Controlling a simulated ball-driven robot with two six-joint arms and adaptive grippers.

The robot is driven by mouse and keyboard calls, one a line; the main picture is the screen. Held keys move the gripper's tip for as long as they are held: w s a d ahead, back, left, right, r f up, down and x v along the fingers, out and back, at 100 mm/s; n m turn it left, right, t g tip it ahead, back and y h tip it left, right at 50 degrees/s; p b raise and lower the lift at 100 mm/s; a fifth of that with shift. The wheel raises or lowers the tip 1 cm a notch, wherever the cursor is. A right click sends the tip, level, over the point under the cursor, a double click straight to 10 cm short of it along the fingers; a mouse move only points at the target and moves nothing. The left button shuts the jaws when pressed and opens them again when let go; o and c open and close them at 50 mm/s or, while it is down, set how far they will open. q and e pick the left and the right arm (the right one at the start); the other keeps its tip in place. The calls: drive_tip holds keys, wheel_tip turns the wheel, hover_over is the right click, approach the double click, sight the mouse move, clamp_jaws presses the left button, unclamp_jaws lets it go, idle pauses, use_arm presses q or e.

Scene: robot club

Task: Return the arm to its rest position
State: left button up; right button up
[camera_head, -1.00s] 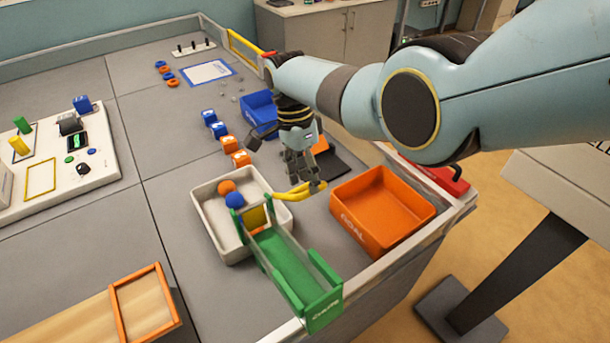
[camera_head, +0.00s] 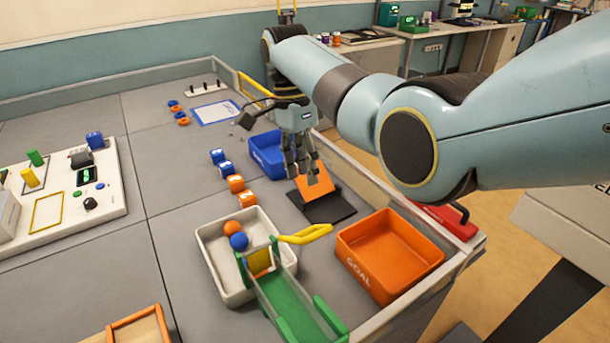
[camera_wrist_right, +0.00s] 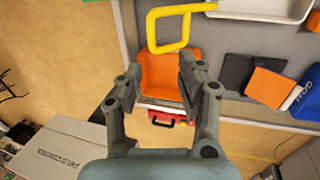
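My right arm reaches in from the right in the head view. My right gripper (camera_head: 308,180) hangs fingers down and shows in front of the black and orange stand. In the right wrist view, the fingers of my right gripper (camera_wrist_right: 160,78) are spread apart with nothing between them. The orange goal bin (camera_wrist_right: 170,72) shows in the gap, farther below. The yellow handle (camera_head: 305,234) lies beside the green chute, apart from the fingers. My left gripper is not in view.
The orange goal bin (camera_head: 388,250) stands at the table's right edge. The white tray (camera_head: 215,260) holds an orange and a blue ball, with the green chute (camera_head: 288,305) at its front. A blue bin (camera_head: 265,160), several small cubes and a control panel (camera_head: 95,200) stand farther left.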

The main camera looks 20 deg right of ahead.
idle(0.3)
drive_tip(key=s+d+f+n+t, duration=0.2)
drive_tip(key=s+d+f+n, duration=0.15)
drive_tip(key=s, duration=0.45)
drive_tip(key=s+d+f+n+t, duration=0.1)
drive_tip(key=s+d+f+n, duration=0.1)
drive_tip(key=s+f+n, duration=0.4)
drive_tip(key=s+r+n+t, duration=0.2)
drive_tip(key=s+r+n, duration=0.25)
drive_tip(key=s, duration=0.45)
drive_tip(key=s+r+n+t, duration=0.25)
drive_tip(key=s+r, duration=0.35)
drive_tip(key=s, duration=0.3)
wheel_tip(320, 180, down, 38)
drive_tip(key=s+d+f+g+b, duration=0.1)
drive_tip(key=s+d+g+b, duration=0.15)
drive_tip(key=b, duration=0.75)
drive_tip(key=s+d+f+g+b, duration=0.1)
drive_tip(key=s+f+b, duration=0.5)
drive_tip(key=s+f, duration=1.1)
wheel_tip(320, 180, down, 4)
drive_tip(key=shift+s+d+b, duration=0.15)
drive_tip(key=shift+b, duration=0.2)
